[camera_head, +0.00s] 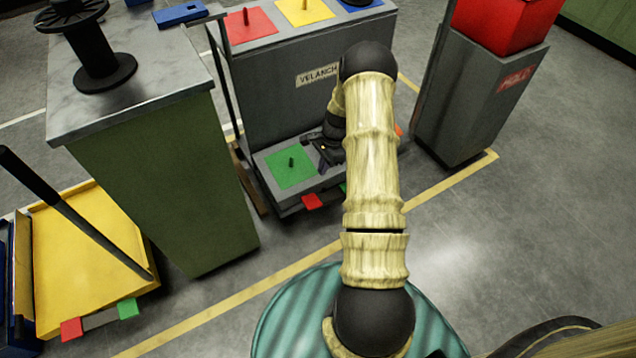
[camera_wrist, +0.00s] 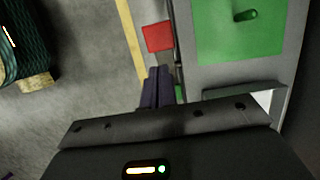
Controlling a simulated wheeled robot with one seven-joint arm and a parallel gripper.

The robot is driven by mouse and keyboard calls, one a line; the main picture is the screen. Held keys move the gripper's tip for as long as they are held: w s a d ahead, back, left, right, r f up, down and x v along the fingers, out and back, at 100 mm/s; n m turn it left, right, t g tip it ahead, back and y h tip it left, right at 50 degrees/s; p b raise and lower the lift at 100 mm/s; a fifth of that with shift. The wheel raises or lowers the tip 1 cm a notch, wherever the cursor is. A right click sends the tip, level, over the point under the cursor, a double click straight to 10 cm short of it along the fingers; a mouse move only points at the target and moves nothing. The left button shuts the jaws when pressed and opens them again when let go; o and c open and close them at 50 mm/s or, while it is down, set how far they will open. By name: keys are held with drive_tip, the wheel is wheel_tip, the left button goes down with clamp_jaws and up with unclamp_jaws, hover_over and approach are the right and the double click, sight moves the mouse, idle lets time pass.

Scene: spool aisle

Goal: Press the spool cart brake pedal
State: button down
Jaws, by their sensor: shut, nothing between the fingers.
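The grey spool cart (camera_head: 265,170) has a red pedal (camera_head: 312,201) low on its front edge. A green pedal (camera_head: 343,187) beside it is mostly hidden by my arm. In the wrist view, the red pedal (camera_wrist: 157,37) lies just beyond the fingertips of my gripper (camera_wrist: 158,72), apart from them in the picture; contact cannot be told. A sliver of the green pedal (camera_wrist: 178,92) shows beside the fingers. My gripper (camera_head: 328,152) is shut and empty, over the cart's front right in the head view.
A green plate with a peg (camera_head: 291,166) lies on the cart. A green cabinet (camera_head: 165,150) stands left, a grey bin (camera_head: 470,100) right. A yellow cart (camera_head: 85,260) at far left has its own red and green pedals. Floor in front is clear.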

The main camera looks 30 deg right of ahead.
sight(313, 199)
drive_tip(key=b+x, duration=0.6)
drive_tip(key=x, duration=0.7)
drive_tip(key=shift+f+b, duration=0.3)
drive_tip(key=shift+b, duration=0.1)
